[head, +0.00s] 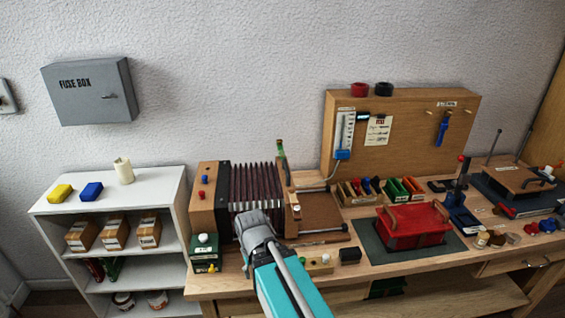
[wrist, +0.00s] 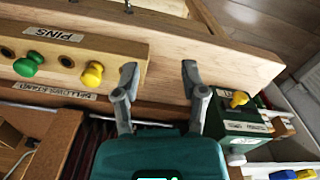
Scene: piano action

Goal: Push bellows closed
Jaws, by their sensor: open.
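The bellows (head: 256,185) stand on the workbench, with dark red pleats spread apart between a wooden left end board (head: 203,205) with red and blue knobs and a wooden right board (head: 289,205). My gripper (head: 252,225) is in front of the pleats' lower part; its fingertips are hard to make out there. In the wrist view my gripper (wrist: 160,70) is open, with nothing between its two fingers. Part of the pleats (wrist: 95,135) shows below left of the fingers, partly hidden by my gripper. I cannot tell whether it touches the bellows.
A pins block (wrist: 75,50) with green and yellow pegs lies close by the fingers. A green box (wrist: 232,115) with a yellow knob stands right of them. In the head view, a red case (head: 412,226) on a dark mat and small bins (head: 400,190) stand farther right.

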